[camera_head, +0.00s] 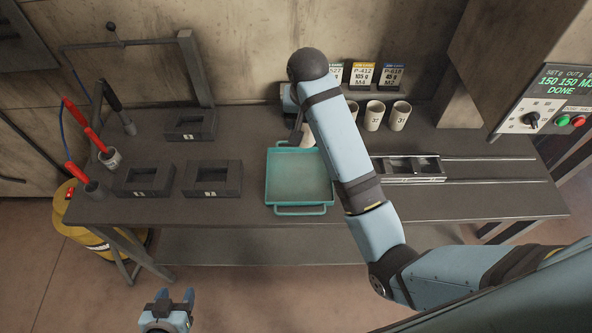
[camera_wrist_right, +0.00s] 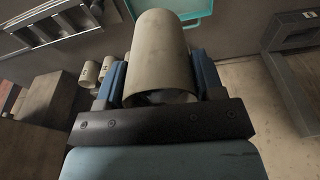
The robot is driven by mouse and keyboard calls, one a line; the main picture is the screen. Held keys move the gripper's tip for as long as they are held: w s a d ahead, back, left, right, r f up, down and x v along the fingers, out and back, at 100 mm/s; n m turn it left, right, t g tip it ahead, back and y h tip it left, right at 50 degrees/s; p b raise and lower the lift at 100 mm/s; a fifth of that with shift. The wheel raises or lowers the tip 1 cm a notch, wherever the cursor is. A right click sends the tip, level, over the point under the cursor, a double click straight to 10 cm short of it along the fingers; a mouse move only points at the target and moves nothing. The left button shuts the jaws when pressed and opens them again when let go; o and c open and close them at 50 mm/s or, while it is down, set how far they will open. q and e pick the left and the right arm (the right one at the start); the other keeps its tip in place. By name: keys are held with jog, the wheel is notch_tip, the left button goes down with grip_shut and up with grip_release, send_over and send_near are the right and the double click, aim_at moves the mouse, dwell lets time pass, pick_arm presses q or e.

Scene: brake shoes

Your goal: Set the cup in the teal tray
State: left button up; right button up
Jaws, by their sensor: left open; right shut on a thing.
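A pale beige cup (camera_wrist_right: 160,50) is held between the two blue fingers of my right gripper (camera_wrist_right: 162,80), which is shut on it. In the head view the cup (camera_head: 308,137) is mostly hidden behind my right arm, near the tray's back edge. The teal tray (camera_head: 299,211) lies on the bench, its right part covered by my arm; the visible part of its floor looks empty. The tray's rim (camera_wrist_right: 197,14) also shows at the top of the right wrist view. My left gripper (camera_head: 174,297) is open and empty, low in front of the bench.
Several similar cups (camera_head: 374,115) stand at the back right, before label cards (camera_head: 362,75). A metal fixture (camera_head: 410,168) sits on rails to the tray's right. Dark blocks (camera_head: 212,178) with recesses stand to its left. Red-handled tools (camera_head: 77,176) are at the far left.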

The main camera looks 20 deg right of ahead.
jog(key=shift+s+a+f, duration=0.1)
jog(key=shift+s+a, duration=0.05)
jog(key=shift+a, duration=0.35)
jog(key=shift+a+f+n, duration=0.2)
jog(key=shift+n, duration=0.1)
notch_tip(320, 180, down, 3)
jog(key=shift+s+r+b, duration=0.1)
jog(key=shift+r+b, duration=0.05)
jog(key=shift+b, duration=0.6)
jog(key=p, duration=0.2)
send_over(299, 186)
notch_tip(299, 186, down, 12)
notch_tip(299, 186, down, 4)
jog(key=shift+r, duration=0.1)
jog(key=shift+f, duration=0.4)
pick_arm(q)
jog(key=shift+w+d+f, duration=0.1)
jog(key=shift+w, duration=0.1)
pick_arm(e)
jog(key=shift+f, duration=0.1)
jog(key=shift+f, duration=0.1)
